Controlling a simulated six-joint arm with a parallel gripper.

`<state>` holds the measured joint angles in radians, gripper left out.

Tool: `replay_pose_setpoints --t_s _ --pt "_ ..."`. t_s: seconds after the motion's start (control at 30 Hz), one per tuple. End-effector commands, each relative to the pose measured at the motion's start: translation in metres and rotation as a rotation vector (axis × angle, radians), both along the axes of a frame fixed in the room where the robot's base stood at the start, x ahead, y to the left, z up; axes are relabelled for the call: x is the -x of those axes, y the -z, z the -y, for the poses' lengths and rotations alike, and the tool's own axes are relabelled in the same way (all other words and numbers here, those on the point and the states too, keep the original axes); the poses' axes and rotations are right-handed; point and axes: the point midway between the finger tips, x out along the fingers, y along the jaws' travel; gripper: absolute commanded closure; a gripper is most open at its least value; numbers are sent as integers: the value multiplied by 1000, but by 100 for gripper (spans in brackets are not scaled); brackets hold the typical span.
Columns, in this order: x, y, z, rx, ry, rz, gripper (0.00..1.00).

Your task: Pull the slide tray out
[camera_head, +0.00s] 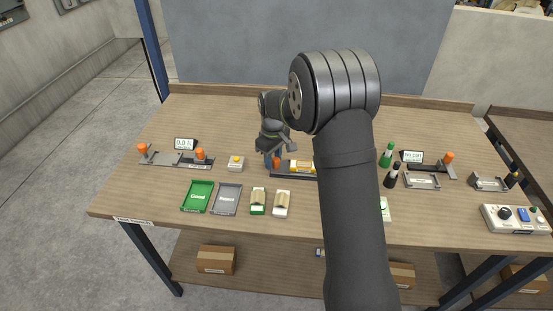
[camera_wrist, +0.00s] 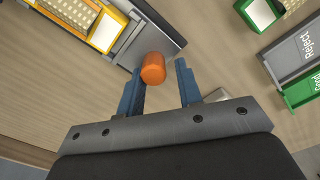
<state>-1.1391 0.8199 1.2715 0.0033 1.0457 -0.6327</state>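The slide tray is a dark grey tray (camera_head: 290,175) at the middle of the table, with a yellow-framed part on it; my arm hides its right end. In the wrist view the tray (camera_wrist: 150,36) runs in from the upper left. An orange knob (camera_wrist: 153,68) stands at its near end, also seen in the head view (camera_head: 276,163). My gripper (camera_wrist: 160,69) is open, its two blue fingers either side of the knob. The knob is closer to the left finger; I cannot tell whether they touch. In the head view my gripper (camera_head: 270,158) is at the tray's left end.
Green (camera_head: 197,196) and grey (camera_head: 227,199) bins lie front left, beside two small beige-topped blocks. A fixture with orange knobs (camera_head: 175,157) and a yellow-button box (camera_head: 236,163) stand left. Bottles, another fixture (camera_head: 422,180) and a control box (camera_head: 515,219) are right.

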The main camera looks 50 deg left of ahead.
Motion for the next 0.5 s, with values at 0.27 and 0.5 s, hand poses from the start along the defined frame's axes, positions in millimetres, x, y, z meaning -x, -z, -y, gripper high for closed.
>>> replay_pose_setpoints --t_s 0.27,0.5 --pt "-2 -1 2 3 2 1 68" --pt "-3 -37 1 -1 2 3 68"
